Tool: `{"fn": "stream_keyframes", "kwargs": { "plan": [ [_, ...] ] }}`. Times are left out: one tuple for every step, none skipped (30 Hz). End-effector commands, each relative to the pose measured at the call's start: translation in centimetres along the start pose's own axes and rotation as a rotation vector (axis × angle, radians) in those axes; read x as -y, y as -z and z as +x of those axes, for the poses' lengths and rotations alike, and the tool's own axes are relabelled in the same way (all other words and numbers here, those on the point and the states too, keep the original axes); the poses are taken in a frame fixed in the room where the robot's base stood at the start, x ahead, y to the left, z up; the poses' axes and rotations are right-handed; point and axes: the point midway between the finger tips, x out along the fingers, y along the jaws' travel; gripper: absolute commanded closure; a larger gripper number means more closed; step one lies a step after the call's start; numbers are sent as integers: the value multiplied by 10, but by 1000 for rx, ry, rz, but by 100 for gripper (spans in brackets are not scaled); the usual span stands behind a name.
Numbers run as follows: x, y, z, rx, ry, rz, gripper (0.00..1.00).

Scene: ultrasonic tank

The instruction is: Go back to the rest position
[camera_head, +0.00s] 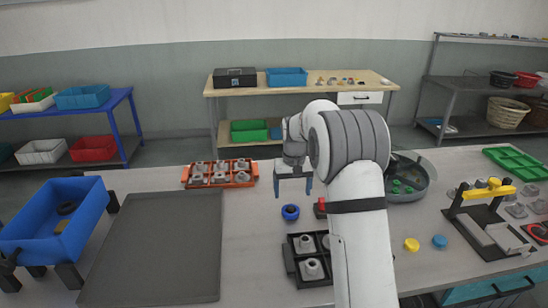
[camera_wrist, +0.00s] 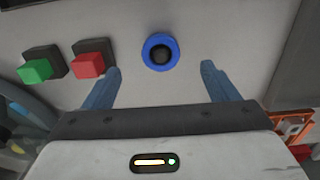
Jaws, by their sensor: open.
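My gripper (camera_head: 293,191) is open above the table, left of the middle of my white arm, with its fingers pointing down. The wrist view also shows my gripper (camera_wrist: 160,72), with its two blue fingers spread wide and nothing between them. A round blue cup or ring with a dark centre (camera_head: 290,212) sits on the table just below the fingers. The blue ring also shows in the wrist view (camera_wrist: 160,52), beyond the fingertips and apart from them. My arm hides part of the table to its right.
An orange tray of grey parts (camera_head: 243,184) stands left of my gripper. A black tray (camera_head: 290,262) of grey parts is nearer. A blue tank (camera_head: 92,215) and grey mat (camera_head: 150,245) lie left. Red (camera_wrist: 88,65) and green (camera_wrist: 36,70) buttons stand near the ring.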

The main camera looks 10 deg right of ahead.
Motion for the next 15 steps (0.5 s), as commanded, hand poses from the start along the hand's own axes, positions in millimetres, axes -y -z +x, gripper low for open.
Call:
{"fn": "stream_keyframes", "kwargs": {
  "plan": [
    [0,-8,-13,-12,0,0,19],
    [0,-15,-20,-19,0,0,19],
    [0,-25,-31,-28,0,0,19],
    [0,-34,-39,-37,0,0,19],
    [0,-44,-47,-45,0,0,19],
    [0,-57,-59,-56,-1,0,19],
    [0,-68,-66,-64,-1,0,19],
    [1,-79,-73,-72,-1,1,19],
    [1,-93,-82,-83,-1,1,19],
    [1,-104,-88,-91,-1,1,19],
    [1,-116,-93,-99,-1,1,19],
    [1,-131,-100,-110,-1,1,19],
    [1,-143,-104,-118,-1,1,19],
    [1,-154,-108,-127,-1,1,19],
    [1,-170,-113,-138,-1,1,19]
  ]
}}
